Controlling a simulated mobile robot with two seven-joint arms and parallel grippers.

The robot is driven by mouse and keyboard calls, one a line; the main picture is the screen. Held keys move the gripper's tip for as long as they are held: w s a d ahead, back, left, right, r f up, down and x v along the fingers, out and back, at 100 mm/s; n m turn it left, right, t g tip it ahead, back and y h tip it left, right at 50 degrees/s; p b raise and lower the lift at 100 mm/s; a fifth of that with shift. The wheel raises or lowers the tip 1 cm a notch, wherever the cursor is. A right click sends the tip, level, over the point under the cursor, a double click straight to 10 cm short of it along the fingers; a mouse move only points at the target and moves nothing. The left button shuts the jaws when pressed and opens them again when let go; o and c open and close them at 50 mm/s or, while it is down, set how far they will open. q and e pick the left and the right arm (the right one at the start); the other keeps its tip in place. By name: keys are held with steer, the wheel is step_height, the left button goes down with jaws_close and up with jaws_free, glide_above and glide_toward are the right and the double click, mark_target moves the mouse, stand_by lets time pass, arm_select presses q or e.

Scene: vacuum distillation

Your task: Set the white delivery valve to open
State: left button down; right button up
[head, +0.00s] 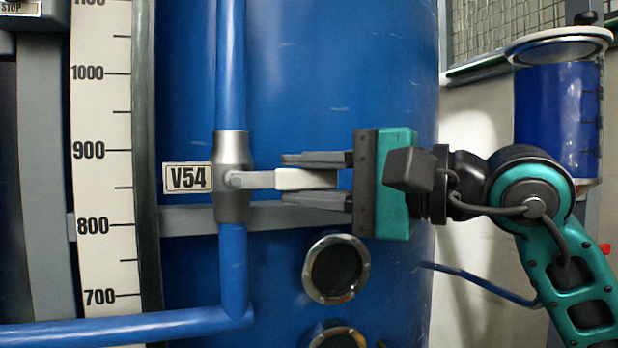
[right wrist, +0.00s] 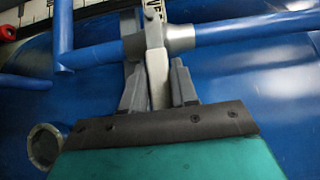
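The delivery valve (head: 232,176), a grey body beside a V54 label (head: 187,178), sits on a vertical blue pipe in the head view. Its white lever (head: 302,179) points right, square across the pipe; it also shows in the right wrist view (right wrist: 157,75). My right gripper (head: 316,180) has one finger above and one below the lever, with the lever's outer part between them. The fingers lie very close to the lever; I cannot tell whether they press on it. My left gripper is not in view.
A large blue tank (head: 390,90) stands right behind the valve, with a round port (head: 337,269) below the gripper. A measuring scale (head: 103,150) stands at the left. A blue container (head: 557,110) is at the right, behind my right arm.

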jaws_close()
